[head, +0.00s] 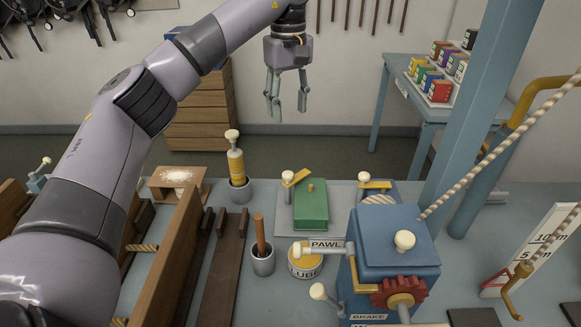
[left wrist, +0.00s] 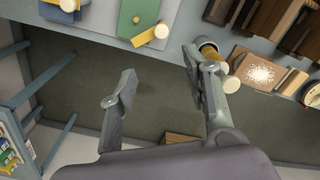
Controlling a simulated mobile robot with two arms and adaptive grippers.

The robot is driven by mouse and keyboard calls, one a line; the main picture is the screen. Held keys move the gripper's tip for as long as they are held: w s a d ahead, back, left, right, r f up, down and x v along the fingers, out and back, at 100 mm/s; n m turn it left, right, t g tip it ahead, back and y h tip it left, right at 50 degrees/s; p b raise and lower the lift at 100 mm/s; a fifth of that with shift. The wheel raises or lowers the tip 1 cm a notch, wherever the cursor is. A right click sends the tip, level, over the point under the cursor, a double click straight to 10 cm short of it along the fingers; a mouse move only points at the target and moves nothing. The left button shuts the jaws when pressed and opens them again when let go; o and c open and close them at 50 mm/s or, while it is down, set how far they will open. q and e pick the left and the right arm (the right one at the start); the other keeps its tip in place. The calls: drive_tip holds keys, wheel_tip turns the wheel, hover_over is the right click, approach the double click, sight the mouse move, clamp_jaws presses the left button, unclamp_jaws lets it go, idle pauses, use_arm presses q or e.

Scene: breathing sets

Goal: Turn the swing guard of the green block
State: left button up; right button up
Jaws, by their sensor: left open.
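The green block (head: 310,209) stands on a light grey plate on the bench in the head view, with a small knob on top. Its yellow swing guard (head: 298,178) with a white round knob (head: 288,176) sits at the block's far left edge. In the left wrist view the green block (left wrist: 137,14) is at the top, with the yellow guard (left wrist: 147,37) at its near edge. My left gripper (head: 287,104) is open and empty, pointing down, beyond and above the block. It shows in the left wrist view (left wrist: 160,68) too, apart from the guard. My right gripper is out of view.
A blue winch box (head: 398,240) with a rope and red gear stands right of the block. A yellow bottle (head: 236,163) in a grey cup is to the left. A blue post (head: 485,110) rises at right.

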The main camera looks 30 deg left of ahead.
use_arm(q)
approach(288, 173)
wheel_tip(288, 173, down, 7)
drive_tip(key=shift+s+p, duration=0.1)
drive_tip(key=shift+p, duration=1.05)
drive_tip(key=shift+f, duration=0.65)
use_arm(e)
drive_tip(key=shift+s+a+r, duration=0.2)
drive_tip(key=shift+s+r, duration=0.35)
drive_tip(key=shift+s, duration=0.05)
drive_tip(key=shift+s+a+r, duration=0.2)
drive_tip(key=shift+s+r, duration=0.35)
use_arm(q)
drive_tip(key=shift+c, duration=0.4)
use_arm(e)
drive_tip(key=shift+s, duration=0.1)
use_arm(q)
drive_tip(key=c, duration=0.8)
clamp_jaws()
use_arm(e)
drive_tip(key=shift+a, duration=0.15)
